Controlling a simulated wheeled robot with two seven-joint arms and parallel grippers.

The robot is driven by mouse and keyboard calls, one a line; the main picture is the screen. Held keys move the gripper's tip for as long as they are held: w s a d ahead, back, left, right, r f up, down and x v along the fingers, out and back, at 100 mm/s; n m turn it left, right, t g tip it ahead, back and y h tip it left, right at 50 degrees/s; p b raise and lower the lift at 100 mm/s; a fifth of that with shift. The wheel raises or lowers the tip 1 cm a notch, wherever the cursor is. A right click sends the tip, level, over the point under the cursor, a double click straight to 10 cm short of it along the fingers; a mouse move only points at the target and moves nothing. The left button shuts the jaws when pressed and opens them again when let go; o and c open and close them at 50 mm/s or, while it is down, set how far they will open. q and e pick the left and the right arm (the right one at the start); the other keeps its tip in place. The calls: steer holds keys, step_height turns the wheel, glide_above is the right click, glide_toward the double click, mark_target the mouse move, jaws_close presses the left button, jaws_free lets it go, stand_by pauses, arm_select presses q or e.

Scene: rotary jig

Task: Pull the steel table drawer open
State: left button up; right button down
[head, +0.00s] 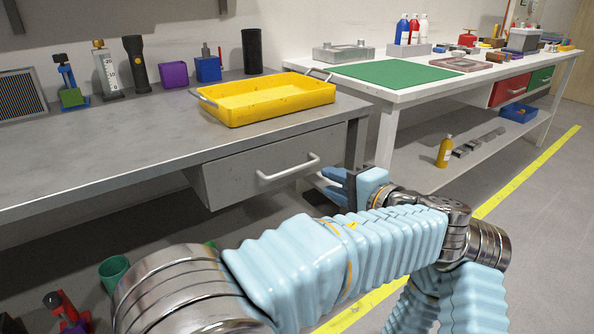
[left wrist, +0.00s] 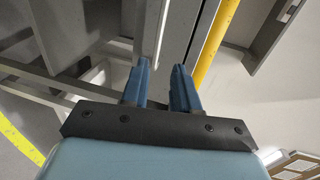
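The steel table (head: 110,160) runs along the left in the head view. Its grey drawer (head: 235,175) hangs under the top near the right end, its front close under the table edge and apparently shut. A pale bar handle (head: 289,168) crosses the drawer front. My left gripper (head: 328,184) is just right of the handle's right end in the head view, fingers pointing left. In the left wrist view (left wrist: 160,78) its two blue fingers stand apart with nothing clearly between them. Whether they touch the handle cannot be told. My right gripper is not in view.
A yellow tray (head: 265,103) stands on the table above the drawer. A torch (head: 136,65), a purple bin (head: 174,75) and other items line the back. A white bench (head: 400,95) with a green mat stands at right. Floor shows in front, with yellow tape (head: 530,170).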

mark_target(297, 169)
arm_select(q)
steer(key=x, duration=1.2)
steer(key=shift+w+a+f, duration=0.15)
steer(key=shift+w+f, duration=0.05)
steer(key=shift+w, duration=0.05)
steer(key=shift+c, duration=0.3)
jaws_close()
